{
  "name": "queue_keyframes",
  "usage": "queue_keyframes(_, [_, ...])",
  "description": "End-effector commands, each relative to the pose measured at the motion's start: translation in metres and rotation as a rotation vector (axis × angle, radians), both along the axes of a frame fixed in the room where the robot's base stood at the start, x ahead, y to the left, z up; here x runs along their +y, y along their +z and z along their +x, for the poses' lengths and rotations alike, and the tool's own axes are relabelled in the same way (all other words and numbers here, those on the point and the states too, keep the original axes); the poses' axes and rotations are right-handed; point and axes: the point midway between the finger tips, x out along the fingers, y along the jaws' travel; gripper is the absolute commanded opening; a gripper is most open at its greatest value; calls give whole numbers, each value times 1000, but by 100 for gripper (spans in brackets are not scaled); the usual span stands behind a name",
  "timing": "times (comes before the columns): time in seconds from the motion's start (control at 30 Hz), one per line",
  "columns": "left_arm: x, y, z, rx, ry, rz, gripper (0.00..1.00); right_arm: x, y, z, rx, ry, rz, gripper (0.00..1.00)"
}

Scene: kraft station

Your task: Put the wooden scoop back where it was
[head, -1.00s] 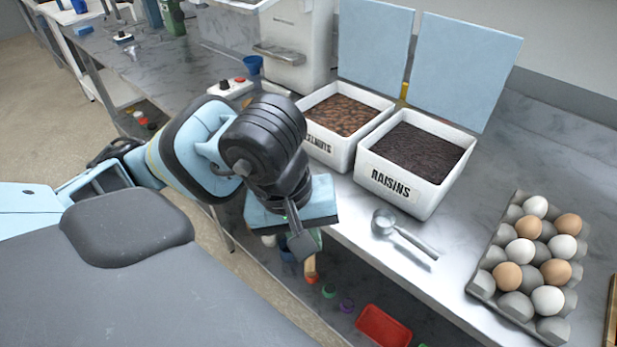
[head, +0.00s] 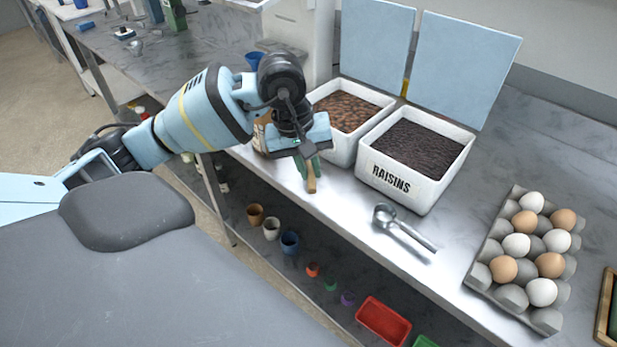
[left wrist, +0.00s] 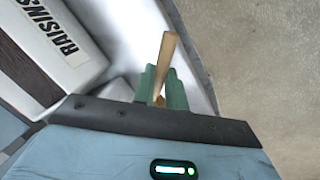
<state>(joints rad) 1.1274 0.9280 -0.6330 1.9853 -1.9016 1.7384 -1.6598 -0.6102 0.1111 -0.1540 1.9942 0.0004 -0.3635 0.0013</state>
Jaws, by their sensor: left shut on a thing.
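My left gripper (head: 308,165) is over the front edge of the counter, just in front of the hazelnut bin (head: 335,152). Its green fingers are shut on the wooden scoop (head: 312,184), whose pale handle points down and toward the front edge. In the left wrist view the handle (left wrist: 168,48) sticks out between the green fingers (left wrist: 163,90). The rest of the scoop is hidden by the gripper. I cannot tell whether it touches the counter. My right gripper is not in view.
The raisin bin (head: 410,198) stands right of the hazelnut bin, both with blue lids up. A metal scoop (head: 405,230) lies on the counter in front. An egg tray (head: 480,283) is at the right. Cups and a red tray (head: 383,322) sit on the shelf below.

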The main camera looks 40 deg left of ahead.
Motion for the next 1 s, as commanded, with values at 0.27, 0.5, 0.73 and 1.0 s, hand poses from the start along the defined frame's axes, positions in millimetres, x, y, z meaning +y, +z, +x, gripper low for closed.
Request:
queue_keyframes(0.27, [-1, -27, -1, 1, 1, -1, 0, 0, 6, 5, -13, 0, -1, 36])
queue_keyframes(0.5, [0, -35, 0, -1, 0, 0, 0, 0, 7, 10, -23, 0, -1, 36])
queue_keyframes(0.73, [0, -39, -1, 1, 0, 1, 0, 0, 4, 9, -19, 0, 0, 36])
queue_keyframes(1.0, [0, -38, 0, 0, 0, 0, 35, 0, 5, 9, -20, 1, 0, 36])
